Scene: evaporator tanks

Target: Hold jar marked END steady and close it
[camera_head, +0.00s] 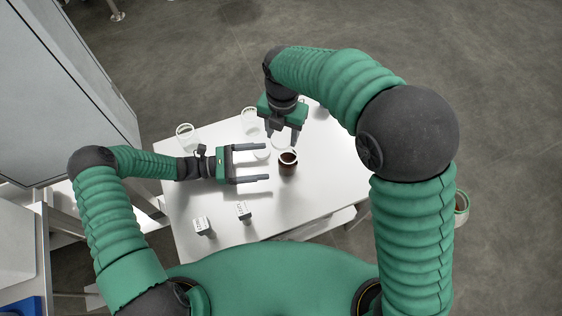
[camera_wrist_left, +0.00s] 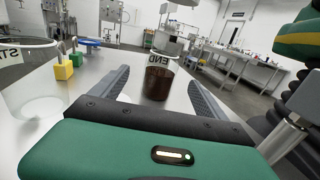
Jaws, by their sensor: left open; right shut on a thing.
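The jar marked END (camera_head: 287,164) stands upright on the white table, with dark brown contents; its label shows mirrored in the left wrist view (camera_wrist_left: 158,80). No lid is seen on its rim. My left gripper (camera_head: 266,163) is open, its two fingers pointing at the jar, which sits just beyond or between the tips. My right gripper (camera_head: 281,136) points down above and behind the jar. It is shut on a pale, clear disc, seemingly the lid (camera_head: 281,143), apart from the jar. The lid's edge is hard to make out.
A jar marked START (camera_wrist_left: 30,82) is close on the left in the wrist view. The table's right part is clear.

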